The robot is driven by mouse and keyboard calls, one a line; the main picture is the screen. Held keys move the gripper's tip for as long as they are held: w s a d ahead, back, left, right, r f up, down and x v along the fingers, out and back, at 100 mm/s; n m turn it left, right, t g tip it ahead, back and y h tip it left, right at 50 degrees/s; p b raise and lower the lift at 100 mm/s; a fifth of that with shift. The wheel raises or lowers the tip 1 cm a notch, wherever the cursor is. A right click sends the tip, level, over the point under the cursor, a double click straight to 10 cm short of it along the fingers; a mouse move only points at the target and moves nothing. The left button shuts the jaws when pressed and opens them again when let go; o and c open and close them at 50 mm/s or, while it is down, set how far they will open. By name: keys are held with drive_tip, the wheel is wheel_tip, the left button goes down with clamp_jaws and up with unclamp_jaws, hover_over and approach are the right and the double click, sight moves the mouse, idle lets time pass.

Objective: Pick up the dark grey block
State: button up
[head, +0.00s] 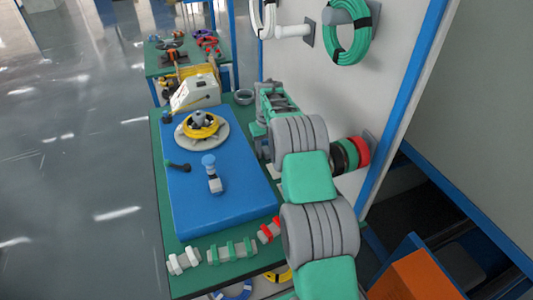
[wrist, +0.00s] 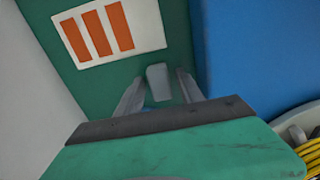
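A grey block (wrist: 158,82), apparently the dark grey block, stands on the green table top in the wrist view. My gripper (wrist: 160,75) is open, with one finger on each side of the block and visible gaps to both. I cannot tell how far down along the block the fingertips reach. In the head view my arm extends to the narrow strip between the blue mat (head: 222,208) and the wall panel. The arm hides the block there.
A white label with orange stripes (wrist: 110,32) lies beside the block. The blue mat is close on the right in the wrist view and a white surface (wrist: 35,100) on the left. A yellow cable spool (head: 200,125) and a blue-topped item (head: 211,172) stand on the mat.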

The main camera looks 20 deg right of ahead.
sight(265, 149)
clamp_jaws()
idle(0.5)
drive_tip(key=shift+r, duration=0.5)
drive_tip(key=r, duration=0.2)
drive_tip(key=shift+w+a+r+b, duration=0.15)
drive_tip(key=shift+a+r+b, duration=0.15)
drive_tip(key=shift+r, duration=0.1)
drive_tip(key=a+r, duration=0.2)
drive_tip(key=r, duration=0.1)
drive_tip(key=w+a+r, duration=0.1)
drive_tip(key=a+r, duration=0.1)
drive_tip(key=a, duration=0.1)
drive_tip(key=shift+w+r, duration=0.15)
drive_tip(key=shift+r, duration=0.25)
drive_tip(key=w+a+r, duration=0.2)
drive_tip(key=a+r, duration=0.1)
drive_tip(key=a, duration=0.5)
drive_tip(key=shift+r+p, duration=0.2)
drive_tip(key=shift+p, duration=0.15)
